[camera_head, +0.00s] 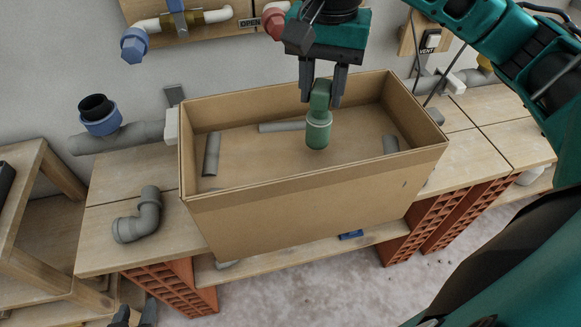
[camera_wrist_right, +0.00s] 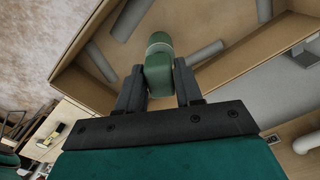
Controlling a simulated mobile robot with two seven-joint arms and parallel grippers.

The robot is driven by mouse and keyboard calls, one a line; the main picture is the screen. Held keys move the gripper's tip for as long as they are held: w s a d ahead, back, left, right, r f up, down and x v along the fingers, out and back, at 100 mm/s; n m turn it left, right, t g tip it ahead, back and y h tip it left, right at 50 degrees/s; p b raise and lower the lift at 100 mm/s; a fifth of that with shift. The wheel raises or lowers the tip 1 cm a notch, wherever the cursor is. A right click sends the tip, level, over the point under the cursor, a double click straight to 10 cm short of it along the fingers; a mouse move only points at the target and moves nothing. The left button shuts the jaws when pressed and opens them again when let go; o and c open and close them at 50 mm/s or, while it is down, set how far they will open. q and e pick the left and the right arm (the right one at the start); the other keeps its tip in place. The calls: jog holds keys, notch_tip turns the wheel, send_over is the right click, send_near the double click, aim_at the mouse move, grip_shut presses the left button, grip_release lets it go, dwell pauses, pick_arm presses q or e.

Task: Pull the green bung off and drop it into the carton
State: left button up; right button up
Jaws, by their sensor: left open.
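The green bung (camera_head: 318,132) hangs from my right gripper (camera_head: 322,98), whose two dark fingers press on its narrow upper part. The right wrist view also shows the bung (camera_wrist_right: 158,72) between the fingers. The open brown cardboard carton (camera_head: 310,205) stands beneath, and the bung is over its opening, clear of the walls. How far it is above the carton floor is hard to tell. My left gripper (camera_head: 134,316) shows only as dark fingertips at the bottom left edge, apart and empty, away from the carton.
Several grey pipe pieces (camera_head: 212,154) lie in the carton. A grey elbow (camera_head: 140,215) lies on the wooden bench left of it. A grey wall pipe with a blue-collared open end (camera_head: 100,118) is behind left. Blue (camera_head: 135,45) and red capped pipes are on a board above.

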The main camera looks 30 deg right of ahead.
jog(key=o, duration=0.5)
jog(key=shift+c, duration=0.2)
notch_tip(320, 180, up, 13)
jog(key=p, duration=0.4)
jog(key=shift+s+f, duration=0.1)
dwell(0.3)
